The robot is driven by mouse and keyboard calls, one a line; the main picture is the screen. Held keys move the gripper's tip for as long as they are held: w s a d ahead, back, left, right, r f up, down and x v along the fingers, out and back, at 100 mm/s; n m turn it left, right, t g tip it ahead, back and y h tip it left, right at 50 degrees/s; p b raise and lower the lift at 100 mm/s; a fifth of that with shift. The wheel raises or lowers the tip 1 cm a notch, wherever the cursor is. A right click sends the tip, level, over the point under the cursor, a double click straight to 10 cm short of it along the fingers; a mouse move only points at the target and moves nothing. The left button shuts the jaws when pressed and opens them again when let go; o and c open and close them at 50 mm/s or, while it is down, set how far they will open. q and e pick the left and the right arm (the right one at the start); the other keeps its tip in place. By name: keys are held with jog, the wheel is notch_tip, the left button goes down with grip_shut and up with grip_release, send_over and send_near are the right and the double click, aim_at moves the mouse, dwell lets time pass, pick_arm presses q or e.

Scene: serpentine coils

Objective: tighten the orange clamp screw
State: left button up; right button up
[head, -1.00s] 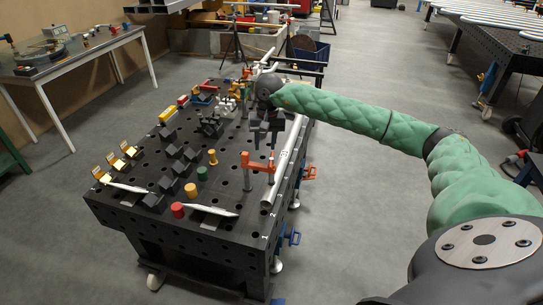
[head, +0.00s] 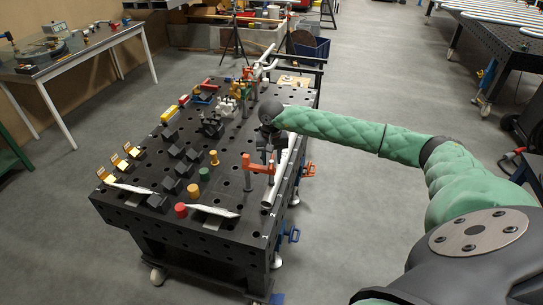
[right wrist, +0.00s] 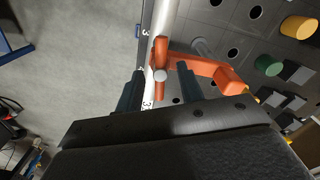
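The orange clamp (head: 257,168) sits near the right edge of the black perforated table, next to a silver pipe (head: 281,176). In the right wrist view the clamp's orange arm (right wrist: 205,66) reaches across to its screw (right wrist: 160,76), whose round grey end faces the camera over the pipe. My right gripper (head: 269,157) is just above and behind the clamp. In the wrist view its two dark fingers (right wrist: 158,84) are open, one on each side of the screw, with gaps and nothing held. The screw's lower part is partly hidden. My left gripper is not in view.
The black table (head: 235,232) carries red, green and yellow cylinders (head: 205,174), several dark V-blocks and silver bars. More clamps and fittings crowd its far end. The floor (head: 350,240) right of the table is clear.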

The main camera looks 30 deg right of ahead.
jog(key=shift+c, duration=0.2)
grip_shut()
dwell(0.5)
jog(key=shift+f+b, duration=0.1)
jog(key=shift+b, duration=0.3)
